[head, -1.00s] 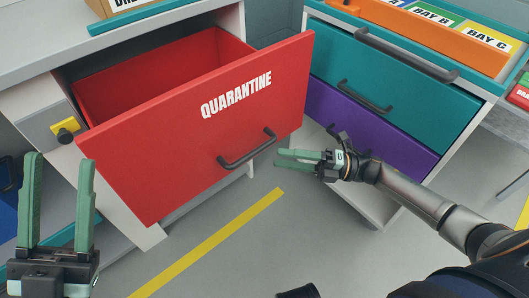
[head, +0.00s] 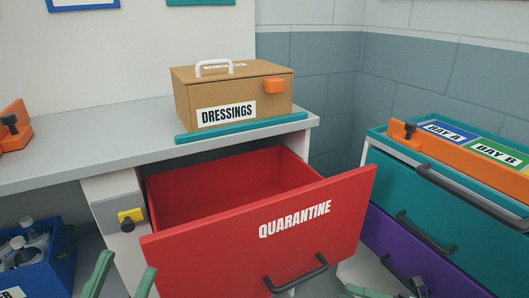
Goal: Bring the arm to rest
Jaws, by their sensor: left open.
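My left gripper (head: 128,262) shows at the bottom left edge, with its two green fingers upright and spread apart, nothing between them. Its body is below the picture. My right gripper (head: 370,291) shows only as a bit of green finger and dark metal at the bottom edge, below and right of the red drawer's handle. Whether it is open or shut cannot be seen. The red QUARANTINE drawer (head: 213,246) is pulled well out, and the part of its inside that shows is empty. Neither gripper visibly holds its handle (head: 296,277).
A DRESSINGS box (head: 240,98) stands on the grey counter (head: 70,143) behind the drawer. A blue crate of bottles (head: 50,275) is low at left. A teal drawer (head: 440,225) and a purple drawer (head: 385,243) are at right. A yellow latch (head: 131,215) sits left of the drawer.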

